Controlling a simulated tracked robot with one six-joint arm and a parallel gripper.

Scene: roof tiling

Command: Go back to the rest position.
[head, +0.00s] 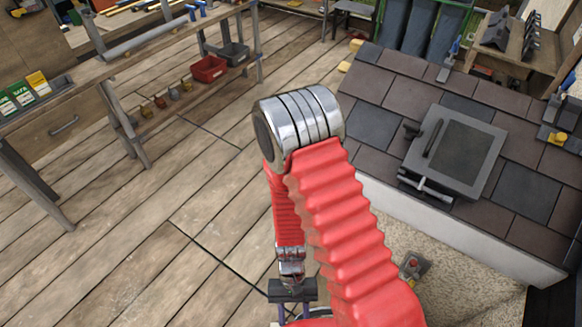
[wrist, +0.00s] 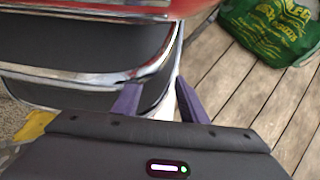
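My gripper (wrist: 157,86) shows in the wrist view with its two purple fingers apart and nothing held between them. Behind the fingers are dark panels with chrome edges and a red part, which look like my own body. In the head view my gripper (head: 292,312) hangs low at the bottom centre, below the red arm, pointing down. Its fingertips there are partly hidden by the frame edge and the arm.
A tiled roof section (head: 375,92) with a dark skylight (head: 462,152) stands at the right. A workbench (head: 85,72) is at the left, with a red bin (head: 209,69) beneath. Wooden floor (head: 110,235) lies open at left. A green bag (wrist: 272,28) shows in the wrist view.

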